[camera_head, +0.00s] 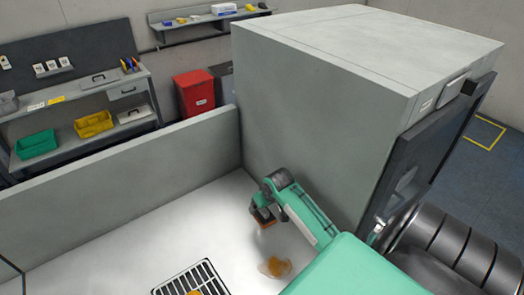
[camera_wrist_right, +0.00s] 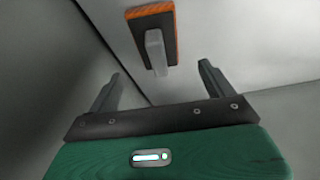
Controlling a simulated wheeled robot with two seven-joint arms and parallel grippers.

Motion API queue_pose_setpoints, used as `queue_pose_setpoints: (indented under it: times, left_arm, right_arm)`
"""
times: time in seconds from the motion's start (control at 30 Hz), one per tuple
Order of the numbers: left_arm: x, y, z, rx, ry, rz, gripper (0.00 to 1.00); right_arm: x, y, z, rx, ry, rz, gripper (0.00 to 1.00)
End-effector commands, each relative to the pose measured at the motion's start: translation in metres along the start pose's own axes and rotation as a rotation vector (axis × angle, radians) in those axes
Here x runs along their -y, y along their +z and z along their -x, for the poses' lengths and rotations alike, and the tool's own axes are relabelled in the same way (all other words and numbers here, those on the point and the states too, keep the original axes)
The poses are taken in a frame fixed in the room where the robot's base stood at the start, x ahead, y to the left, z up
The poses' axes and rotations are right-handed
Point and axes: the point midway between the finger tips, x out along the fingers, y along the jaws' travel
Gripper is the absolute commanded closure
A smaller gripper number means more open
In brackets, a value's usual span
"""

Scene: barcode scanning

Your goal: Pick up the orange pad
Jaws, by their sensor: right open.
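The orange pad (camera_wrist_right: 174,35) has a dark top face, an orange edge and a grey upright handle (camera_wrist_right: 155,52). It is at the upper middle of the right wrist view. In the head view an orange edge of the pad (camera_head: 267,223) shows just under my right gripper (camera_head: 259,214), near the back corner of the white work surface. My right gripper (camera_wrist_right: 160,72) is open; its two fingers stand either side of the handle's near end, with clear gaps. I cannot tell how far the handle reaches between them. My left gripper is not in view.
The white surface (camera_head: 190,225) has a low grey wall (camera_head: 120,190) behind it and a large grey cabinet (camera_head: 310,110) close beside my right arm. An orange-brown patch (camera_head: 274,267) lies on the surface. A black grate (camera_head: 178,284) is at the front.

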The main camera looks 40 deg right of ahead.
Motion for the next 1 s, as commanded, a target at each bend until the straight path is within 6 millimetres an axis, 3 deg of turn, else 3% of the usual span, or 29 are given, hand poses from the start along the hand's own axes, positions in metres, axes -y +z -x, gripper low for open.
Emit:
queue_pose_setpoints:
  times: [0.33,0.7,1.0]
  left_arm:
    - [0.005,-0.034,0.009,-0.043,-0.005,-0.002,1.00]
    - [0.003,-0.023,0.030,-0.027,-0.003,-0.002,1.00]
    - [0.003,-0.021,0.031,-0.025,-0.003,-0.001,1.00]
  right_arm:
    - [0.000,0.000,-0.022,0.001,0.001,0.001,0.15]
    - [-0.002,0.000,-0.060,0.002,0.000,0.000,0.15]
    - [-0.002,0.001,-0.071,-0.001,0.001,0.002,0.15]
